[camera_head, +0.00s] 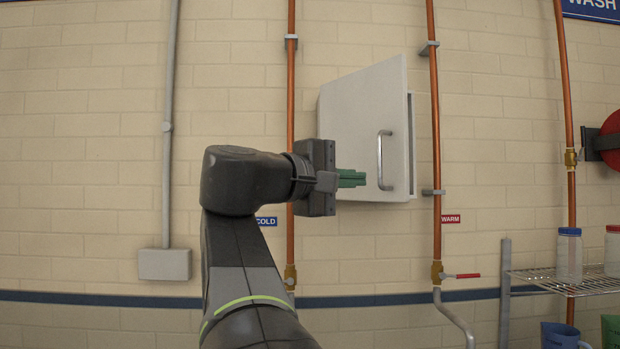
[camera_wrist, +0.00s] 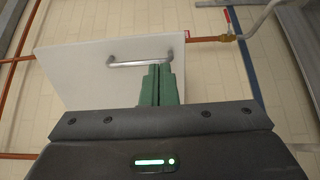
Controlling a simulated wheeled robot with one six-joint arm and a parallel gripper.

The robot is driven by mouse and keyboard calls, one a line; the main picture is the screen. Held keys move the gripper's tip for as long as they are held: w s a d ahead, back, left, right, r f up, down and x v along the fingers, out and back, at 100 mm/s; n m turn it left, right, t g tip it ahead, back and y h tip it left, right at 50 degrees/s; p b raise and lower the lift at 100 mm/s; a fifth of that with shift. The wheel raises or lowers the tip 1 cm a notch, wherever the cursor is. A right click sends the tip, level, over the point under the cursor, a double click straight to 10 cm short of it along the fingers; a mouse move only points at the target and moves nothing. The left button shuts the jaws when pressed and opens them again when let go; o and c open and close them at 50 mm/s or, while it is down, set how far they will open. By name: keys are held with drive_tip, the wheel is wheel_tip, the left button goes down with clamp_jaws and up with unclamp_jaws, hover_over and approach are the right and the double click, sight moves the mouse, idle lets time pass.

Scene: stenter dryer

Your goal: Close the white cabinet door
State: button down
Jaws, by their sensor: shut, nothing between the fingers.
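The white cabinet door (camera_head: 362,120) stands partly open, swung out from the white cabinet body (camera_head: 411,140) on the wall. It carries a vertical metal handle (camera_head: 380,160) near its right edge. My gripper (camera_head: 362,178) has green fingers that are shut and empty. In the head view it overlaps the lower part of the door, left of the handle. In the wrist view the fingertips (camera_wrist: 160,72) lie over the door (camera_wrist: 85,75), just below the handle (camera_wrist: 140,62) in the picture. I cannot tell whether they touch the door. The cabinet's inside is hidden behind the door.
Copper pipes run up the wall left (camera_head: 291,100) and right (camera_head: 434,110) of the cabinet. A red-handled valve (camera_head: 440,274) sits low on the right pipe. A wire shelf (camera_head: 560,280) with jars (camera_head: 569,255) stands at the lower right. The wall left of my arm is mostly clear.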

sight(401, 180)
drive_tip(key=p+x, duration=0.2)
drive_tip(key=x, duration=0.8)
drive_tip(key=shift+w+d+p, duration=0.2)
drive_tip(key=shift+w+p, duration=0.05)
drive_tip(key=shift+p, duration=0.15)
